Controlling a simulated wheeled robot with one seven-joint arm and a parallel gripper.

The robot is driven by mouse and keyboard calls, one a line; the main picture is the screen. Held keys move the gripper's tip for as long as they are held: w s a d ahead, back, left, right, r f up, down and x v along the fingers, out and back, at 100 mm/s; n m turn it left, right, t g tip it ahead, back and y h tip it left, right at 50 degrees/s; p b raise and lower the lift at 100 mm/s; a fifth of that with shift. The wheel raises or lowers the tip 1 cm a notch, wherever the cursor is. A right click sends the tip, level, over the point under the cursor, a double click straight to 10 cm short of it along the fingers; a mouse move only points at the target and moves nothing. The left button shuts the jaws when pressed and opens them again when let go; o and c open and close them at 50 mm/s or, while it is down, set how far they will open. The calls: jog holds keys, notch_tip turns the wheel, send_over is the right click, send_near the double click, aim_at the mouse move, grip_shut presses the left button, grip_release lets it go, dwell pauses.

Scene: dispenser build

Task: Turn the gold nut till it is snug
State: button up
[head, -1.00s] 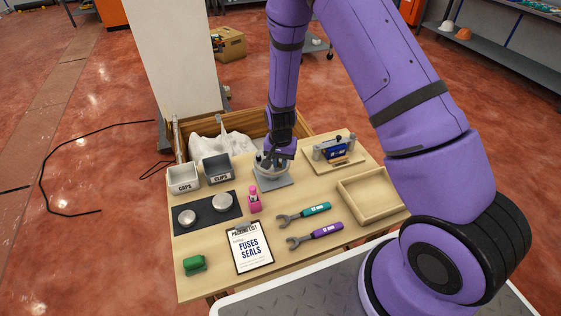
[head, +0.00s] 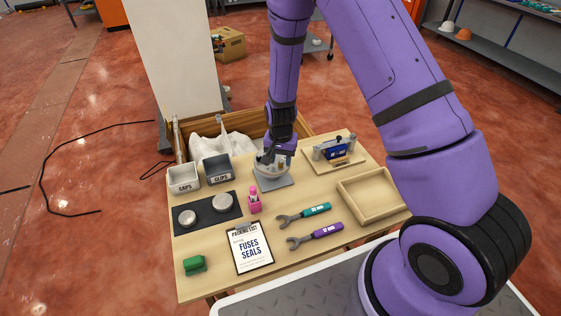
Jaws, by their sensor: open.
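A round light-grey fixture (head: 265,171) stands on a grey plate (head: 278,183) near the back middle of the table, in the head view. A small gold-tan piece (head: 281,165) shows at its top right; it looks like the gold nut, but it is too small to be sure. My gripper (head: 268,158) points down over the fixture, open, just left of that piece. The fingers and wrist hide part of the fixture's top. I cannot tell whether a finger touches anything.
Two wrenches, teal (head: 304,215) and purple (head: 315,236), lie in front. A pink bottle (head: 254,200) stands close by.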

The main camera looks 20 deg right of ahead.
notch_tip(320, 180, up, 9)
dwell(0.4)
jog(key=shift+r, duration=0.1)
notch_tip(320, 180, up, 13)
jog(key=n+t, duration=0.1)
jog(key=n, duration=0.1)
send_over(281, 163)
jog(key=s+d, duration=0.1)
jog(key=s, duration=0.2)
jog(key=s+d+r+n+t+y, duration=0.1)
jog(key=s+r, duration=0.3)
jog(key=r, duration=0.2)
jog(key=s+d+r+t, duration=0.1)
jog(key=s+r, duration=0.2)
jog(key=r, duration=0.3)
jog(key=s+d+r+n, duration=0.1)
jog(key=s+r, duration=0.2)
jog(key=s, duration=0.3)
jog(key=s+d+r+n+t, duration=0.1)
jog(key=s+r, duration=0.2)
jog(key=s, duration=0.3)
jog(key=s+d+r+n+t+h, duration=0.1)
jog(key=s+d+r, duration=0.1)
jog(key=s, duration=0.5)
jog(key=shift+r+n, duration=0.3)
jog(key=shift+r, duration=0.6)
